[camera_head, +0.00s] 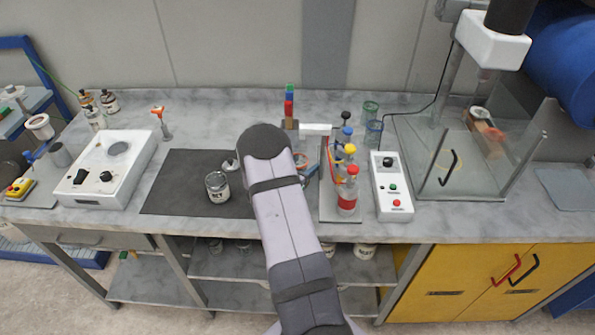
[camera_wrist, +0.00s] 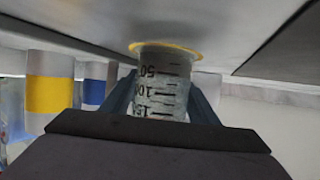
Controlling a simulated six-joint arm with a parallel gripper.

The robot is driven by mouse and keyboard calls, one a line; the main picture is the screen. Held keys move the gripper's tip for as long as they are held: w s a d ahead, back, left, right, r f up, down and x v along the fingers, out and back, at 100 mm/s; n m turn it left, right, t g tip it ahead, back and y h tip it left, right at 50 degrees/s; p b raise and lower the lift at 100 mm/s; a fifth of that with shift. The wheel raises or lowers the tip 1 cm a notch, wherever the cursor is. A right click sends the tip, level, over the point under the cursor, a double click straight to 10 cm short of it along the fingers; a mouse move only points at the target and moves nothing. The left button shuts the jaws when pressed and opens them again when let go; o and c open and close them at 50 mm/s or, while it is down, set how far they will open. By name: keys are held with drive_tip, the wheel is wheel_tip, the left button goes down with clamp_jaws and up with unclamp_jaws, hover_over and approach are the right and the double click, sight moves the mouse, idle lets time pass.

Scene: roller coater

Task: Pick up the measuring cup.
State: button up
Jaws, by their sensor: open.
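The measuring cup (camera_wrist: 160,88) is clear, with dark graduation marks and numbers that appear upside down, and a yellow ring at its top end in the wrist view. My gripper (camera_wrist: 162,103) is open, with one blue-grey finger on each side of the cup. The fingers look close to its sides; I cannot tell whether they touch it. In the head view my arm hides the gripper and I cannot make out the cup clearly.
Bottles with coloured caps (camera_head: 347,172) stand in a rack right of my arm. A control box (camera_head: 391,187) and a glass enclosure (camera_head: 462,165) are farther right.

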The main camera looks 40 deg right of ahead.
sight(302, 158)
drive_tip(key=c, duration=0.9)
drive_tip(key=shift+c, duration=0.2)
drive_tip(key=shift+r, duration=0.15)
drive_tip(key=shift+r+b, duration=0.45)
drive_tip(key=shift+r, duration=0.2)
drive_tip(key=shift+r+b, duration=0.45)
drive_tip(key=shift+r, duration=0.45)
drive_tip(key=s+a+b, duration=0.1)
drive_tip(key=a, duration=0.4)
drive_tip(key=s+a+b, duration=0.2)
drive_tip(key=a, duration=0.4)
drive_tip(key=s+a+b, duration=0.2)
drive_tip(key=a, duration=0.4)
drive_tip(key=shift+s+a+r, duration=0.1)
drive_tip(key=shift+s, duration=0.1)
